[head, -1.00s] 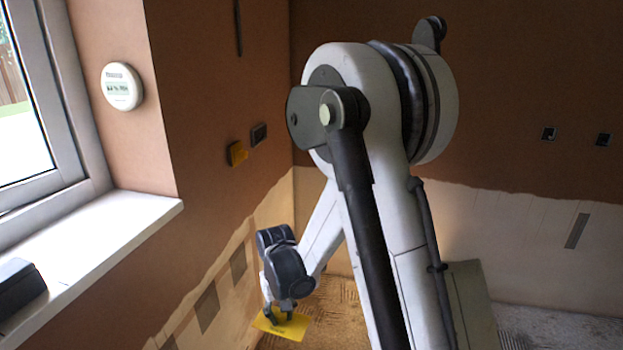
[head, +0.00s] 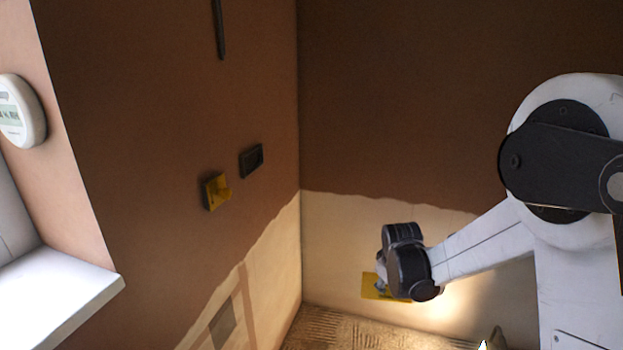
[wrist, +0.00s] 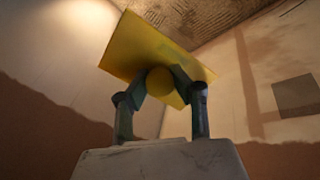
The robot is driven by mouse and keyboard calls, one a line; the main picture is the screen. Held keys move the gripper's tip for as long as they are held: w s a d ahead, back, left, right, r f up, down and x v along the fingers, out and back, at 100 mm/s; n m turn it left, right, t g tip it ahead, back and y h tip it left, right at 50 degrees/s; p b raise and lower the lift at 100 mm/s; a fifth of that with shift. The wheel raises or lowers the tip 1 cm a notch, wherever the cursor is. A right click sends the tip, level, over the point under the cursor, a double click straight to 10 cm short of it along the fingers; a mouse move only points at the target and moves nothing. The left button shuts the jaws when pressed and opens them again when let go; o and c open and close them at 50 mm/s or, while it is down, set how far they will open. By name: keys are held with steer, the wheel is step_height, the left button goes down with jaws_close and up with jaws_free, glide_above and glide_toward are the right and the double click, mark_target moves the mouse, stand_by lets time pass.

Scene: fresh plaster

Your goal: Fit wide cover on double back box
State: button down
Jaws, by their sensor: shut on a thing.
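The wide yellow cover (wrist: 145,45) is a flat plate with a round yellow knob (wrist: 160,81) on its near face. My gripper (wrist: 161,83) is shut on this knob in the wrist view. In the head view the cover (head: 371,286) shows partly behind my gripper (head: 382,287), in front of the pale lower part of the back wall. A dark, wide rectangular box (head: 251,160), apparently the double back box, sits uncovered in the brown left wall near the corner. The cover is well apart from it, lower and to the right.
A smaller yellow cover (head: 216,191) with a projecting knob sits on the left wall just left of the dark box. A window sill (head: 60,305) juts out at lower left, below a round white meter (head: 20,112). The space before the corner is open.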

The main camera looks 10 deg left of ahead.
steer(key=w+a+r+n+g+y+b, duration=0.1)
steer(key=w+a+r+n+g+y, duration=0.1)
steer(key=w+a+r+n+y, duration=0.9)
steer(key=w+a+r+n+g+y+b, duration=0.1)
steer(key=w+a+r+n+y, duration=0.55)
steer(key=a+r, duration=0.9)
steer(key=shift+m, duration=0.55)
steer(key=shift+w+a+f+p, duration=0.35)
steer(key=shift+a, duration=2.2)
steer(key=shift+w+a+f+p, duration=0.4)
steer(key=shift+a, duration=2.15)
steer(key=shift+w+a+f+p, duration=0.35)
steer(key=shift+a, duration=2.2)
steer(key=shift+a, duration=0.35)
steer(key=c, duration=1.4)
jaws_free()
